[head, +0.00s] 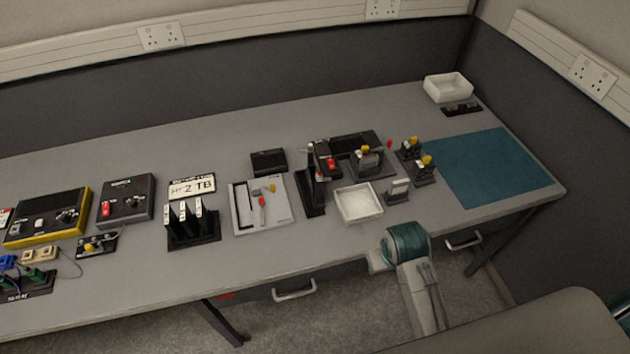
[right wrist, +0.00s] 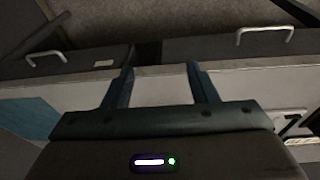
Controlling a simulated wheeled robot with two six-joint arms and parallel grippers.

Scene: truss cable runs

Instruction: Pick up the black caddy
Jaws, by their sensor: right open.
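Several black items stand on the grey bench, and I cannot tell for certain which one is the black caddy. A black rack (head: 192,228) with upright black units in it stands left of centre in the head view, in front of a "2 TB" sign (head: 192,186). My right gripper (right wrist: 160,88) is open and empty in the right wrist view, over the bench's front edge. In the head view my right arm comes up from below, near that edge. My left gripper is not in view.
A blue mat (head: 492,168) covers the bench's right end. A white square tray (head: 359,203) lies near the front edge, with a tall black stand (head: 312,190) to its left. Yellow and black boxes sit at left. Drawers with handles (head: 294,290) are below.

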